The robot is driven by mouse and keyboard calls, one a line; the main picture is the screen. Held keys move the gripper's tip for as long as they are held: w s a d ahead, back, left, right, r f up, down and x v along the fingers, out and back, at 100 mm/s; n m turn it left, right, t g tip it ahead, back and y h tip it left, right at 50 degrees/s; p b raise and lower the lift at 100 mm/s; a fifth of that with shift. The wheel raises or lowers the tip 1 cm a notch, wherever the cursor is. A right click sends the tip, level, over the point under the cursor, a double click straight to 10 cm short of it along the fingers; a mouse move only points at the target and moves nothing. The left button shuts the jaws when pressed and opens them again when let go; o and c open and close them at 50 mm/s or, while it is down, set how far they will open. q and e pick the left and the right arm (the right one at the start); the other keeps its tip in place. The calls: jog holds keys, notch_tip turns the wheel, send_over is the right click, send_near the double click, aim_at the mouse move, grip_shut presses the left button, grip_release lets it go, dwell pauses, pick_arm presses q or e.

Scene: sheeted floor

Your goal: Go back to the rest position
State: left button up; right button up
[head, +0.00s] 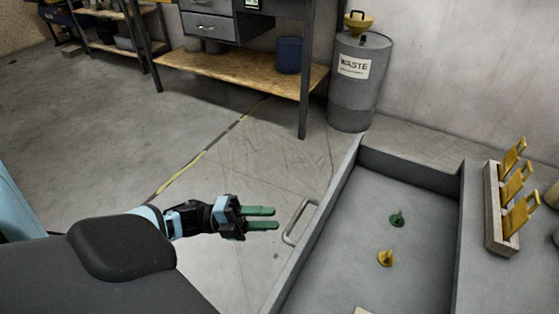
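My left gripper (262,218) reaches in from the left side of the head view, with its green fingers pointing right. Its two fingers are parallel with a small gap between them, and nothing shows in the gap. It hangs over the floor, left of the tray's metal side handle (299,222). My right gripper is not in the picture.
A grey walled tray (425,203) at the right holds a green piece (397,219) and a yellow piece (385,258). A rack (493,208) with yellow items (521,214) stands on its right. Behind are a waste drum (358,85) and a workbench (245,70). Open floor lies at left.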

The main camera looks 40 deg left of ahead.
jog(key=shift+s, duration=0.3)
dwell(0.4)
